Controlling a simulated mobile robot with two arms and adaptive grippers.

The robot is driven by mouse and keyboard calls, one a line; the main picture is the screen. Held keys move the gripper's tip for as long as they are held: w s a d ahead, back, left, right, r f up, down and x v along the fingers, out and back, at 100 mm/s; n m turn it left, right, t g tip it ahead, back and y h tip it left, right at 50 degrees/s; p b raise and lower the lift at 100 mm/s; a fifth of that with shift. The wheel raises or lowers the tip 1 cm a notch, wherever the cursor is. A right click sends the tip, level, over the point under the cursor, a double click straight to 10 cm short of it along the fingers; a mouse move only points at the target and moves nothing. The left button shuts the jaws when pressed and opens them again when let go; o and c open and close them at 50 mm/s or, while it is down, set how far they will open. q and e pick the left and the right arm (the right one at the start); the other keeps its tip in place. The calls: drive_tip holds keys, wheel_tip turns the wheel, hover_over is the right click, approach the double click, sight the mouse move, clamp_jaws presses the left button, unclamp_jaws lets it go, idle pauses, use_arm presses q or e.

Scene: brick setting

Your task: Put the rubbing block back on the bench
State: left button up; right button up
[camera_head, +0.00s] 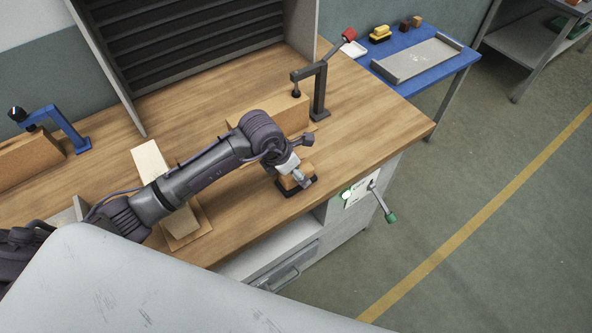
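The rubbing block (289,184), a small orange-brown block with a dark underside, is near the front edge of the wooden bench (365,128). My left gripper (297,176) reaches in from the left and is right at the block, covering part of it. Its fingers are small and partly hidden, so I cannot tell whether they are closed on the block. I also cannot tell whether the block's underside touches the bench top or is just above it. My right gripper is not in view.
A dark clamp (320,92) with a red end stands behind the gripper, by a wooden piece (262,108). A blue clamp (66,128) stands far left. A crank handle (381,203) sticks out at the front. A blue table (440,78) holds a grey tray. The bench's right end is clear.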

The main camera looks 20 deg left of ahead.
use_arm(q)
drive_tip(key=b+v, duration=0.2)
drive_tip(key=v, duration=0.9)
drive_tip(key=shift+r, duration=0.2)
